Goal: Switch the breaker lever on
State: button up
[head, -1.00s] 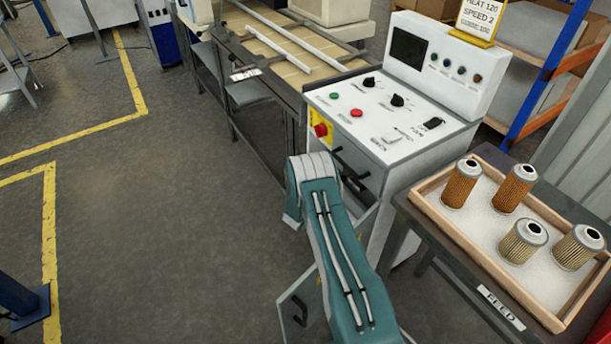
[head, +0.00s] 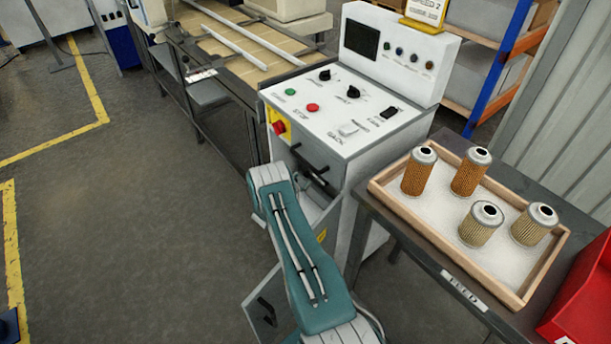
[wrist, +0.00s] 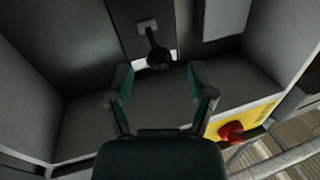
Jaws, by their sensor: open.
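The breaker lever (wrist: 159,56) shows in the wrist view as a dark stem with a round black knob, on a dark panel inside a grey recess. A small light plate is at its base, and its on or off position cannot be read. My gripper (wrist: 162,82) is open, with one finger on each side below the knob in the picture. Nothing is between the fingers, and contact with the lever is not visible. In the head view my teal arm reaches to the front of the white control cabinet (head: 345,185); my gripper is hidden there.
A red stop button (wrist: 231,131) on a yellow plate is close to the right finger. An open cabinet door (head: 262,300) hangs low beside my arm. A feed tray (head: 415,222) with several filter cartridges stands right of the cabinet. A red bin (head: 585,290) is at the far right.

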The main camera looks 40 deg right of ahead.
aim_at(306, 172)
jog(key=d, duration=0.3)
jog(key=shift+w+d, duration=0.2)
jog(key=shift+w, duration=0.05)
grip_shut()
jog(key=shift+r, duration=0.15)
jog(key=shift+d+r+y, duration=0.15)
jog(key=shift+r+y, duration=0.5)
jog(key=shift+y, duration=0.35)
jog(key=shift+d+r+m+y, duration=0.15)
jog(key=shift+r+m+y, duration=0.1)
jog(key=shift+y, duration=0.4)
jog(key=shift+d+r+m+y, duration=0.15)
jog(key=shift+r+m+y, duration=0.1)
jog(key=shift+y, duration=0.4)
